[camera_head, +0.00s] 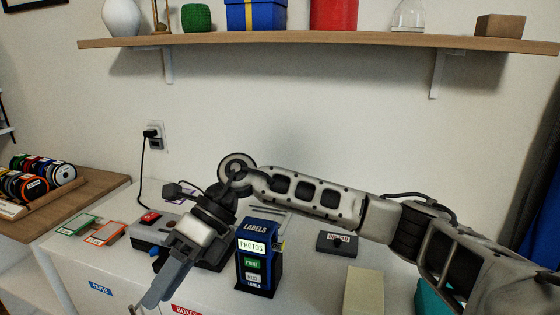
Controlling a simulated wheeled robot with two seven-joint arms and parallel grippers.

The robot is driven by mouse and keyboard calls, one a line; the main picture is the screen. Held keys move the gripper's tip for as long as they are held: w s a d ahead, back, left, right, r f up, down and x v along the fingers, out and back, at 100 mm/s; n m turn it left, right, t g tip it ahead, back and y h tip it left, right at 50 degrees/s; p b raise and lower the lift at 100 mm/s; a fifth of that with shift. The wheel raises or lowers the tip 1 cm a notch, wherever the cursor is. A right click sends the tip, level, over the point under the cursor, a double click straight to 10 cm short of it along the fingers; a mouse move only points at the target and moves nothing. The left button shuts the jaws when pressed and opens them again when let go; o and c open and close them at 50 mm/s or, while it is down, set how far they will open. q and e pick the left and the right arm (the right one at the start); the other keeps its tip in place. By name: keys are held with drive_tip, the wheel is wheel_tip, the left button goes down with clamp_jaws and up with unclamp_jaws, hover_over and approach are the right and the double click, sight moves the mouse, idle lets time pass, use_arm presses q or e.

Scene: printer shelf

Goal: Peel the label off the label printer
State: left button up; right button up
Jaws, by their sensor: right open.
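The label printer (252,278) is a dark blue upright box marked LABELS, standing on the white cabinet top. Its front has a lit panel reading PHOTOS, a green PRINT button and a pale NEXT button. A small pale yellowish piece (281,245) shows at its right side; I cannot tell if it is the label. My right gripper (154,294) comes in over the printer from the right and hangs down to the printer's left, apart from it and pointing at the cabinet's front edge. It is open, with nothing seen between its fingers. My left gripper is not in view.
A grey device with a red button (150,217) is partly behind my right gripper. Green (77,224) and orange (105,233) frames lie left. A dark box (337,243) and a pale block (363,291) are right of the printer. A wooden shelf (300,38) hangs above.

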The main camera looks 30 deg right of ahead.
drive_tip(key=w+d+r+m+t+h, duration=0.1)
drive_tip(key=w+d+r+t+h, duration=0.3)
drive_tip(key=d, duration=0.8)
drive_tip(key=w+d+r+m+g+h, duration=0.1)
drive_tip(key=d+r+h, duration=0.5)
drive_tip(key=d, duration=0.6)
drive_tip(key=f, duration=0.4)
drive_tip(key=f+p, duration=0.1)
drive_tip(key=f, duration=0.9)
drive_tip(key=shift+w+a+p, duration=0.2)
drive_tip(key=shift+a+p, duration=0.1)
drive_tip(key=shift+a, duration=0.05)
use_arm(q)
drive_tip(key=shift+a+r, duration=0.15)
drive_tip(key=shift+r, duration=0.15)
use_arm(e)
drive_tip(key=shift+f, duration=0.6)
clamp_jaws()
drive_tip(key=shift+s+d, duration=0.1)
drive_tip(key=shift+s+d, duration=0.2)
drive_tip(key=shift+s, duration=0.05)
